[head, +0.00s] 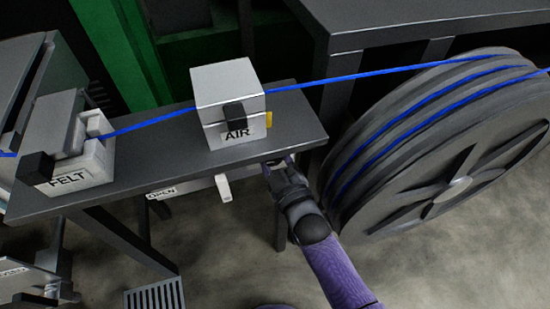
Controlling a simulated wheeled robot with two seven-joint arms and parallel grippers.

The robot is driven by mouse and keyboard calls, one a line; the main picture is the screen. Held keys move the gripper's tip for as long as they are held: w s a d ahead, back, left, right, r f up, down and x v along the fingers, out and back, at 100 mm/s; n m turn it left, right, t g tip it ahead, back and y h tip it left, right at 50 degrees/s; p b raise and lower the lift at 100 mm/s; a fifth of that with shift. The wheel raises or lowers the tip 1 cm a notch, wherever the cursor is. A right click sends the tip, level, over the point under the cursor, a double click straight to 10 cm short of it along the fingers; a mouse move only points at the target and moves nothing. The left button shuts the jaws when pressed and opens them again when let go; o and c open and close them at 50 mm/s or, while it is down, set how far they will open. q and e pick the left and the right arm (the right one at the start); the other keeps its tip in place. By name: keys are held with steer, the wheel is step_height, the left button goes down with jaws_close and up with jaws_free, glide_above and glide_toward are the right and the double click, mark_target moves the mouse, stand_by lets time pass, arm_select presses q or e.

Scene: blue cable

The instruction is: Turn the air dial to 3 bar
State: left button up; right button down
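The AIR box (228,84) is a pale grey block standing on the dark bench. A black knob (234,114) sticks out of its front above the AIR label (237,134). A yellow part shows at its right side. No dial scale or bar reading can be made out. My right gripper (274,165) is at the bench's front edge, below and right of the AIR box and apart from the knob. Its fingertips are small and dark, so I cannot tell whether it is open. My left gripper is not in view.
The blue cable (345,78) runs from the large reel (440,145) through the AIR box to the FELT block (70,150). A white lever (223,188) hangs under the bench (165,150) near an OPEN label. The bench top between the blocks is clear.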

steer(key=m, duration=0.6)
steer(key=shift+f, duration=0.15)
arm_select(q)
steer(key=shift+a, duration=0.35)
arm_select(e)
steer(key=shift+m, duration=0.7)
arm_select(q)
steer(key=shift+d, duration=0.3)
arm_select(e)
steer(key=shift+t, duration=0.3)
steer(key=shift+c, duration=0.9)
jaws_free()
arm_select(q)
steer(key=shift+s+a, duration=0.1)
arm_select(e)
steer(key=shift+o, duration=0.4)
